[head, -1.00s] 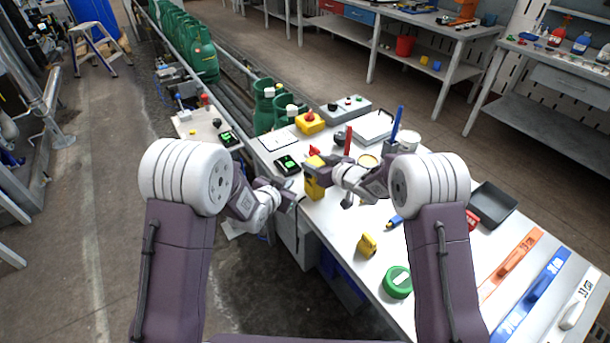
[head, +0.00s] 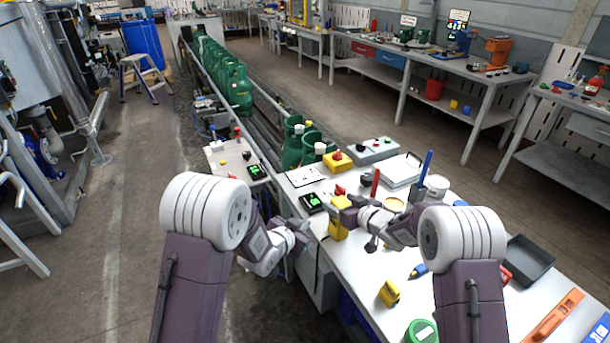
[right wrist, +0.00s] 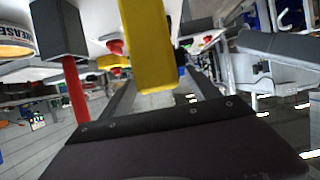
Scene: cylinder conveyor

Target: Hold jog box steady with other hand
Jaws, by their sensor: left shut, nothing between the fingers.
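The jog box, a yellow upright block (head: 338,222), is at the near left edge of the white table. My right gripper (head: 343,211) reaches it from the right, with its fingers on either side of its upper part. In the right wrist view the yellow box (right wrist: 152,45) fills the space between the fingers (right wrist: 160,85), and it looks gripped. My left gripper (head: 302,229) is shut and empty, a short way left of the box and slightly lower, apart from it. The box's far side is hidden.
A black device with a green screen (head: 312,202), a yellow box with a red button (head: 338,162) and a red upright rod (head: 375,183) stand nearby on the table (head: 365,275). Green cylinders (head: 293,143) line the conveyor behind. Floor left of the table is clear.

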